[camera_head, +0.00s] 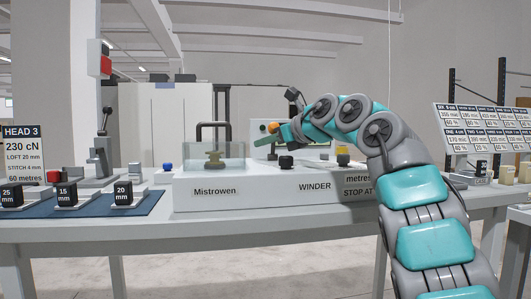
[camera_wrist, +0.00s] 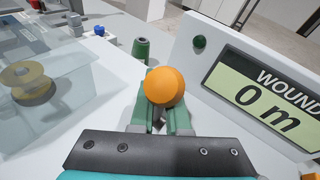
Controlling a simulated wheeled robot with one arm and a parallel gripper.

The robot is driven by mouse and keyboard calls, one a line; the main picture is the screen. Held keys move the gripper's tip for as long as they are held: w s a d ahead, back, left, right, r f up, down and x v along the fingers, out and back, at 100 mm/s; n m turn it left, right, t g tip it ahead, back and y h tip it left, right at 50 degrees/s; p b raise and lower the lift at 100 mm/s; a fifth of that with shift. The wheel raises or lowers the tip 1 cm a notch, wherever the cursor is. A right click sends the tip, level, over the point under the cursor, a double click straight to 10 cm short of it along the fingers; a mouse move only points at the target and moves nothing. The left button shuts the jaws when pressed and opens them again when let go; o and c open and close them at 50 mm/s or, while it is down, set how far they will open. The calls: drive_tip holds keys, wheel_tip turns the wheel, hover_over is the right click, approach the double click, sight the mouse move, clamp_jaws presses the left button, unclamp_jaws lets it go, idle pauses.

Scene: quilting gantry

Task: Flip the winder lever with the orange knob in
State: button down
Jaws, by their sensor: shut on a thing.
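The winder lever's orange knob (camera_head: 273,128) is at the white WINDER unit (camera_head: 250,192), above its top. In the wrist view the orange knob (camera_wrist: 164,86) sits between and just above the green fingertips. My gripper (camera_wrist: 161,115) is shut on the lever at the knob. The fingers hide most of the lever's stem, so its exact tilt cannot be told. In the head view my gripper (camera_head: 285,134) reaches in from the right.
A clear cover (camera_wrist: 62,85) with a brass bobbin (camera_wrist: 26,82) stands left of the knob. A display panel (camera_wrist: 265,95) reading "WOUND 0 m" rises close on the right. A dark green post (camera_wrist: 140,48) stands just beyond. Black thickness blocks (camera_head: 67,194) lie at the left.

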drive_tip(key=shift+s+t+b, duration=0.25)
drive_tip(key=shift+t+b, duration=0.05)
drive_tip(key=shift+b, duration=0.25)
drive_tip(key=shift+s+r+n+y+b, duration=0.1)
drive_tip(key=shift+r+n+y+b, duration=0.2)
drive_tip(key=shift+b, duration=0.15)
drive_tip(key=c, duration=0.9)
unclamp_jaws()
drive_tip(key=shift+f, duration=0.1)
drive_tip(key=shift+d, duration=0.1)
drive_tip(key=shift+s+d, duration=0.25)
drive_tip(key=shift+b+v, duration=1.45)
drive_tip(key=shift+v, duration=2.05)
